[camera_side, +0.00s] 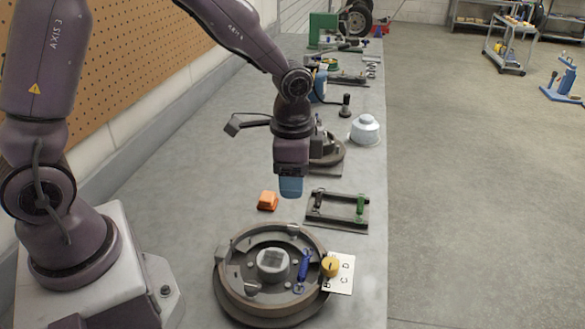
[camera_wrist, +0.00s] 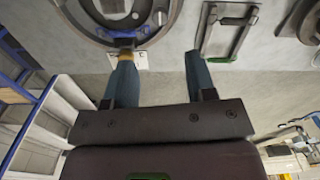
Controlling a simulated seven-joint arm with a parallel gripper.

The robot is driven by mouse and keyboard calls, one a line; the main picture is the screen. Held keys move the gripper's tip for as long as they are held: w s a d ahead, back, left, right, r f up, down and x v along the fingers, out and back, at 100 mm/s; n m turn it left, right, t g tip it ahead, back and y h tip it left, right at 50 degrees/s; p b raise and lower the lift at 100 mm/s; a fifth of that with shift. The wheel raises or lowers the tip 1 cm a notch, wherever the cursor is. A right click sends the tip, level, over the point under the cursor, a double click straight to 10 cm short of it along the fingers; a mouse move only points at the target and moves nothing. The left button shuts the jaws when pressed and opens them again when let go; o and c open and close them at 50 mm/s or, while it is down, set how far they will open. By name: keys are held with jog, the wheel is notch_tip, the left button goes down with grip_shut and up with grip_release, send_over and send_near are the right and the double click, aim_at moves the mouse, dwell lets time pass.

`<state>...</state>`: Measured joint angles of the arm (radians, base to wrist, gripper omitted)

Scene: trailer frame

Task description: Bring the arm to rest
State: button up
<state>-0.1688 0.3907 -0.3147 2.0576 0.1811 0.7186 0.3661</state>
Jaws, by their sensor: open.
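My gripper (camera_side: 291,187) hangs above the grey bench with its blue fingers pointing down. In the wrist view my gripper (camera_wrist: 158,58) has its two fingers apart, with nothing between them. It is clear of the bench, behind the round brake assembly (camera_side: 222,286) and close to the orange block (camera_side: 268,201) in the side view. The brake assembly holds a blue spring (camera_side: 304,266). A yellow round part (camera_side: 329,266) sits at its right edge by a white lettered card (camera_side: 343,281). In the wrist view, the left fingertip overlaps the yellow part (camera_wrist: 125,53) in the picture.
A dark frame tray (camera_side: 338,224) with a green-handled tool (camera_side: 360,205) lies right of my gripper. A second round assembly (camera_side: 328,156) and a silver domed part (camera_side: 365,130) stand behind. A pegboard wall (camera_side: 140,60) runs along the left. Open floor (camera_side: 480,190) lies right.

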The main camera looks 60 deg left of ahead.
jog(key=shift+r, duration=0.8)
jog(key=s+a+r+n+t, duration=0.1)
jog(key=s+r+n+t, duration=0.1)
jog(key=s+r, duration=0.5)
jog(key=s+a+r+n+t, duration=0.2)
jog(key=s+r+n, duration=0.3)
jog(key=s+r, duration=0.3)
jog(key=shift+s+a+r+t, duration=0.2)
jog(key=shift+a+r+t, duration=0.15)
jog(key=shift+t, duration=0.45)
jog(key=shift+o, duration=0.2)
